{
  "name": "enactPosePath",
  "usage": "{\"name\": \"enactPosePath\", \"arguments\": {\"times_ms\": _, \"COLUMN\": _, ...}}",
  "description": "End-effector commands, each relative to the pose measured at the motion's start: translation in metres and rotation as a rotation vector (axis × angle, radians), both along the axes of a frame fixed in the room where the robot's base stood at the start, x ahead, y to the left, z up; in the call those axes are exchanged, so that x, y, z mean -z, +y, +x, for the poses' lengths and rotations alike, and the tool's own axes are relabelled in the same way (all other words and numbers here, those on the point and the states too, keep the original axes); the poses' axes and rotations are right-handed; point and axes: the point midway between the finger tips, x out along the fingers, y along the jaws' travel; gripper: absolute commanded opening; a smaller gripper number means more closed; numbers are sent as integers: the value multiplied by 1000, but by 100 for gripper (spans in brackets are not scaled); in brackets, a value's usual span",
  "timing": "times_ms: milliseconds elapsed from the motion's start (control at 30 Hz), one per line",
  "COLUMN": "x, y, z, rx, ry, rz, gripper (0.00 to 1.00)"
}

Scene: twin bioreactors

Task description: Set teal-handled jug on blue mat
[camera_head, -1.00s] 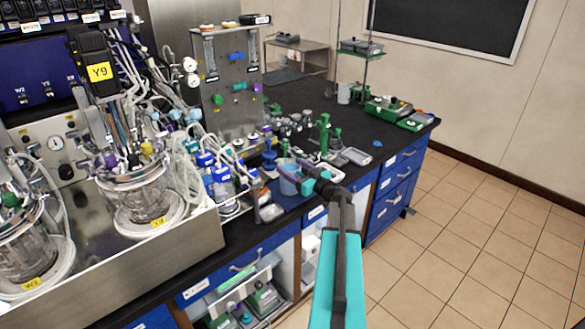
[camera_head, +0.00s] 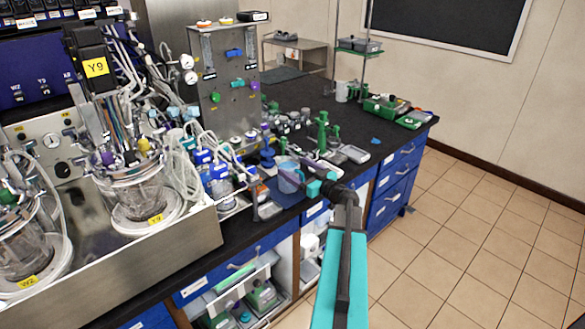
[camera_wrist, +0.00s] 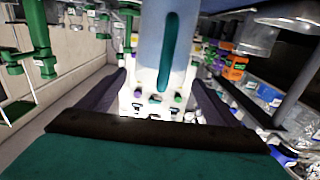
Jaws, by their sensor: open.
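The jug (camera_head: 289,181), a pale translucent vessel, is near the front edge of the black bench. In the wrist view the jug (camera_wrist: 150,45) fills the upper middle, and its teal handle (camera_wrist: 168,55) runs upright between my fingers. The dark blue mat (camera_head: 283,198) shows under and around the jug; I cannot tell whether the jug's base rests flat on it. My gripper (camera_head: 300,183) is at the jug's near right side. In the wrist view its purple fingers (camera_wrist: 160,95) are apart, one on each side of the handle, with no visible grip.
Blue-capped bottles (camera_head: 213,170) and a steel bioreactor tray (camera_head: 185,245) stand left of the jug. Green stands (camera_head: 322,130) and a small metal tray (camera_head: 353,153) are behind and to the right. The black bench (camera_head: 385,130) has some clear room farther right; the tiled floor (camera_head: 470,230) is open.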

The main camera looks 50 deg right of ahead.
Motion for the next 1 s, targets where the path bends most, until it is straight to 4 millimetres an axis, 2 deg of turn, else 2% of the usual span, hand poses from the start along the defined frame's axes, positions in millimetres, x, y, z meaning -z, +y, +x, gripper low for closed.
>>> {"name": "enactPosePath", "arguments": {"times_ms": 300, "x": 1, "y": 5, "z": -50, "rx": 2, "ry": 0, "rz": 0, "gripper": 85}}
{"name": "enactPosePath", "arguments": {"times_ms": 500, "x": 1, "y": 6, "z": -74, "rx": 1, "ry": 0, "rz": -1, "gripper": 85}}
{"name": "enactPosePath", "arguments": {"times_ms": 700, "x": 0, "y": 7, "z": -84, "rx": -1, "ry": 0, "rz": 0, "gripper": 85}}
{"name": "enactPosePath", "arguments": {"times_ms": 1000, "x": 0, "y": 7, "z": -84, "rx": -1, "ry": 0, "rz": 0, "gripper": 85}}
